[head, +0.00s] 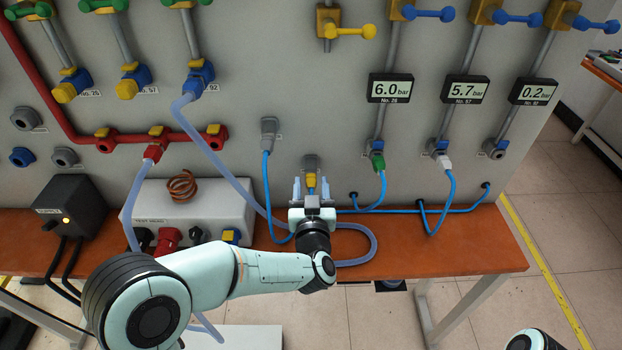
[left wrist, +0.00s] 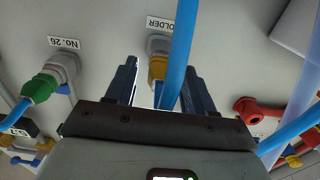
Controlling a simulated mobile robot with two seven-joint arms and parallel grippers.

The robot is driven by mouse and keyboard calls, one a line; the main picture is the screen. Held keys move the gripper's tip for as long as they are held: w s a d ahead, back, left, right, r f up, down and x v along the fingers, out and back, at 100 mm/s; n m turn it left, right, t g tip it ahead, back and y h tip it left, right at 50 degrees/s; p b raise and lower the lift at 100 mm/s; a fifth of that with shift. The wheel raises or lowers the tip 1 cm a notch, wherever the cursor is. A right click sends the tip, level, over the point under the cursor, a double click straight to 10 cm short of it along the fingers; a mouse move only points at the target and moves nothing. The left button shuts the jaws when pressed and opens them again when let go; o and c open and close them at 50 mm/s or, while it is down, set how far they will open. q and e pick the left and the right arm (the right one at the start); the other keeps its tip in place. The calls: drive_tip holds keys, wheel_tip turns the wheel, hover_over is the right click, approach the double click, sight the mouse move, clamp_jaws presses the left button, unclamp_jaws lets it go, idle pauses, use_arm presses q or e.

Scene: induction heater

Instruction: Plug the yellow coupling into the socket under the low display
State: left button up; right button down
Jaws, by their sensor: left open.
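The yellow coupling (head: 311,181) sits in a grey holder (head: 310,161) on the wall panel, with a blue hose on it. It also shows in the left wrist view (left wrist: 158,69), below a "HOLDER" label. My left gripper (head: 313,188) is open, with one finger on each side of the coupling and visible gaps in the left wrist view (left wrist: 160,88). The low display (head: 534,92) reads 0.2 bar. The socket under it (head: 496,148) is empty. The hose partly covers the coupling in the wrist view. My right gripper is out of view.
A green coupling (head: 377,163) is in the socket under the 6.0 display (head: 390,88). A white coupling (head: 442,160) is under the 5.7 display (head: 465,89). Blue hoses hang over the orange bench (head: 450,252). A grey holder (head: 268,128) with a blue hose is left of my gripper.

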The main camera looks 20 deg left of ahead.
sight(311, 190)
use_arm(q)
drive_tip(key=shift+w+a, duration=0.2)
drive_tip(key=shift+w, duration=0.4)
idle(0.8)
clamp_jaws()
drive_tip(key=shift+s, duration=0.15)
drive_tip(key=shift+b+v, duration=0.4)
drive_tip(key=shift+v, duration=2.5)
drive_tip(key=shift+r, duration=0.1)
